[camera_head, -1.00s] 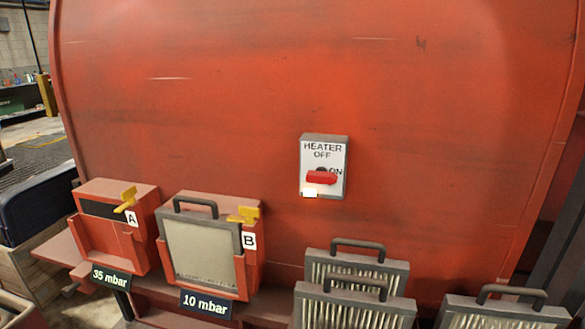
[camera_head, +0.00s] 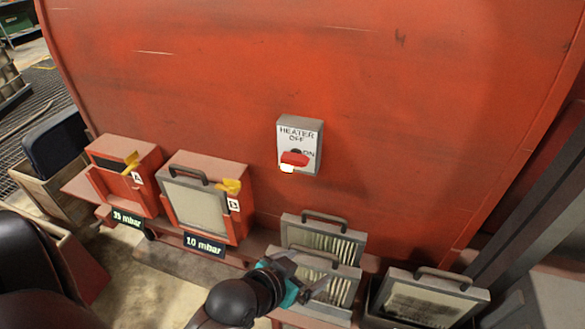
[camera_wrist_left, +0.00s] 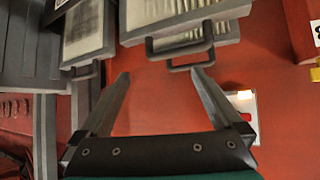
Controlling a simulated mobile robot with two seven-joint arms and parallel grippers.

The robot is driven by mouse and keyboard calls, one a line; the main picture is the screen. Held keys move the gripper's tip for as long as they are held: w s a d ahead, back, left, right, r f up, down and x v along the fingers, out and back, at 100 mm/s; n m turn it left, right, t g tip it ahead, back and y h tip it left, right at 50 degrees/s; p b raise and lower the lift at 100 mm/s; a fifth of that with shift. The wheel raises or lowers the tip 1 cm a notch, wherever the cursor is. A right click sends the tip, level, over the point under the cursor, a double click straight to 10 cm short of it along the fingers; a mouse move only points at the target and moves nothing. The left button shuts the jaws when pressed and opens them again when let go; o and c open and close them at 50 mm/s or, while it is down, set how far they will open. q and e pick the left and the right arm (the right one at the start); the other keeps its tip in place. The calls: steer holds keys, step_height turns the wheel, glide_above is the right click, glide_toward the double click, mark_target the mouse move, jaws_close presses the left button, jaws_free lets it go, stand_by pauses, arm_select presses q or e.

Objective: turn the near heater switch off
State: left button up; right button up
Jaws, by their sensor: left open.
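The switch box also shows at the right of the left wrist view (camera_wrist_left: 243,108), partly behind a finger. My left gripper (camera_head: 316,275) is open and empty, below the switch and in front of the filters. Its spread fingers show in the left wrist view (camera_wrist_left: 162,82).
Handled filter panels (camera_head: 325,237) stand below the switch, close to my left gripper, with another (camera_head: 425,296) at the right. Red filter boxes with yellow levers, marked 35 mbar (camera_head: 127,219) and 10 mbar (camera_head: 204,245), are at the left. The wall around the switch is clear.

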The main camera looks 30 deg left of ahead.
arm_select(q)
steer(key=w+a+r+n+t+y, duration=0.1)
steer(key=w+a+r+t, duration=0.2)
steer(key=w+a+t, duration=0.1)
steer(key=n+t+y, duration=0.3)
steer(key=y, duration=0.2)
glide_toward(293, 163)
steer(key=x, duration=0.9)
steer(key=shift+w, duration=0.3)
steer(key=shift+c, duration=0.2)
steer(key=c, duration=1.1)
